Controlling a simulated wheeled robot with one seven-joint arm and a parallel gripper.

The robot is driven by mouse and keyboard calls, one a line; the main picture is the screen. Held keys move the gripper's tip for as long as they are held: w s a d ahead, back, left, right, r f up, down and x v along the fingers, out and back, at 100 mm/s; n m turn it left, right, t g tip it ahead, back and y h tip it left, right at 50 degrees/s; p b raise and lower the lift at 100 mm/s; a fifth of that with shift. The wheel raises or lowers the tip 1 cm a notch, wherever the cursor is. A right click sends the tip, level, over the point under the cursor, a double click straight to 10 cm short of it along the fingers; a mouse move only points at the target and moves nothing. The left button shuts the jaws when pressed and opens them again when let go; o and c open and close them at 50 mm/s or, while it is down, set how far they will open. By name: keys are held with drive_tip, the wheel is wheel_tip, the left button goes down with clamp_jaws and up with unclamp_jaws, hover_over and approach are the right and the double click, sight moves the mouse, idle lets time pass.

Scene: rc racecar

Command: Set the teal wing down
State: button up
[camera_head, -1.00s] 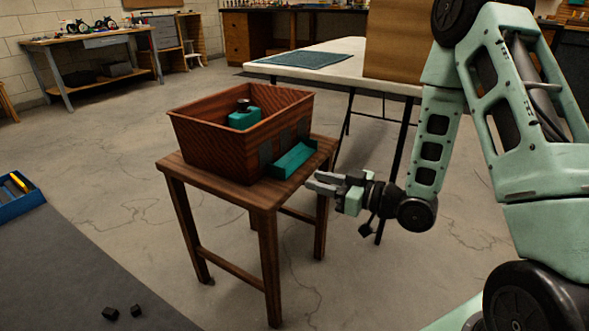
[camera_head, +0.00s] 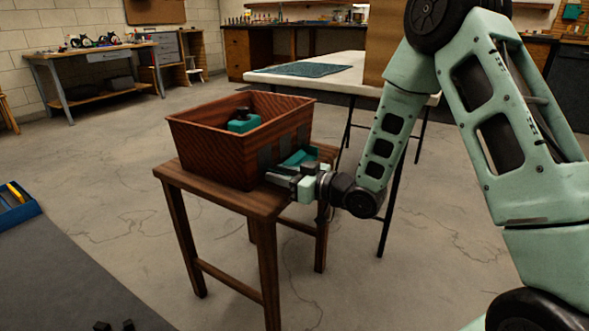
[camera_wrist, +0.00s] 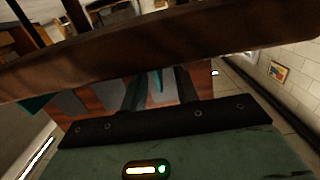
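The teal wing (camera_head: 300,157) lies on the small wooden table (camera_head: 225,200), beside the right side of the wooden box (camera_head: 215,150). My gripper (camera_head: 279,176) is low over the table's right part, just in front of the wing and partly covering it in the head view. In the wrist view the two dark fingers (camera_wrist: 160,90) stand apart, with a narrow teal strip showing between them. Whether the fingers touch the wing cannot be told. The brown table edge (camera_wrist: 170,45) crosses the wrist view and hides part of what lies beyond.
Another teal part (camera_head: 243,123) with a dark top sits inside the box. A white table (camera_head: 330,78) with a blue mat stands behind. A blue tray (camera_head: 15,205) is at the left.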

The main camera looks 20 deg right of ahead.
clamp_jaws()
drive_tip(key=shift+r, duration=0.15)
